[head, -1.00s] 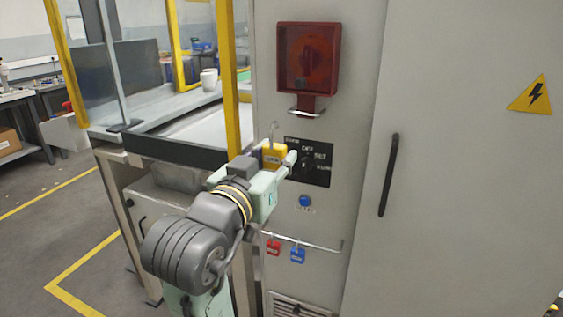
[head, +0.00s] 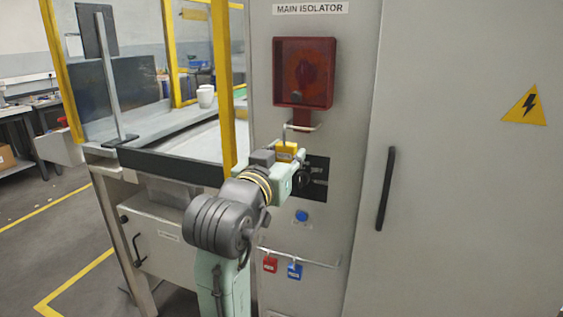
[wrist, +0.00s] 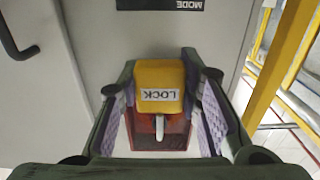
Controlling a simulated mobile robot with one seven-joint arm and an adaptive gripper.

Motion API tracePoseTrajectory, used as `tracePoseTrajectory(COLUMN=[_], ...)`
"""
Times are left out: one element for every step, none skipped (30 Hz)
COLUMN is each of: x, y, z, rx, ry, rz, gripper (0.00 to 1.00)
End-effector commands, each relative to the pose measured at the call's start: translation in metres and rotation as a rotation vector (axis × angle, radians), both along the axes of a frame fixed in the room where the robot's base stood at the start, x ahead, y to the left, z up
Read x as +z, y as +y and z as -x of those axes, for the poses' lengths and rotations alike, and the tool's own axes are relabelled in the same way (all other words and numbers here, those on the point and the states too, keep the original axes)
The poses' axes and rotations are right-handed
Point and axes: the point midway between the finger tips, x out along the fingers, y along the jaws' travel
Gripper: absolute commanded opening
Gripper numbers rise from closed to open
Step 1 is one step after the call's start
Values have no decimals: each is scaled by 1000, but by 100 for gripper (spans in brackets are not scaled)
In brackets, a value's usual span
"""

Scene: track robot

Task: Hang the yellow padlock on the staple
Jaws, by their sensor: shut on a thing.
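The yellow padlock (head: 287,150) is held upright in my gripper (head: 289,160), its shackle pointing up. In the wrist view the padlock (wrist: 158,85) sits between both finger pads, its LOCK label upside down and its shackle toward the bottom of the picture. The metal staple (head: 304,128) sticks out under the red isolator box (head: 302,73). In the head view the shackle top appears close beside the staple's left end; I cannot tell whether they touch or the shackle is around it.
A red padlock (head: 270,265) and a blue padlock (head: 295,271) hang on a lower rail. A yellow guard post (head: 227,90) stands left. A black door handle (head: 385,188) is at right.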

Motion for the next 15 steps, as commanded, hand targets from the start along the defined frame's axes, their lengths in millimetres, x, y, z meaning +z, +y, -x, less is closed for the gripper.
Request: tracePoseTrajectory(x=[0,0,0,0,0,0,0,0,0,0,0,0,0,0,0], y=[-2,-2,-4,-4,-5,-6,-6,-7,-8,-9,-10,-11,-12,-13,-14], z=[-4,-6,-9,-11,-14,-17,-19,-21,-25,-27,-29,-32,-34,-37,-40], rx=[-1,0,0,0,0,0,0,0,0,0,0,-1,-1,-1,-1], ry=[0,0,0,1,0,-1,-1,-1,0,0,0,-2,-1,1,0], rz=[0,-1,-1,-1,0,0,-1,-1,-1,-1,-1,-2,-2,-1,-2], gripper=[3,3,3,3,3,3,3,3,3,3,3,3,3,3,3])
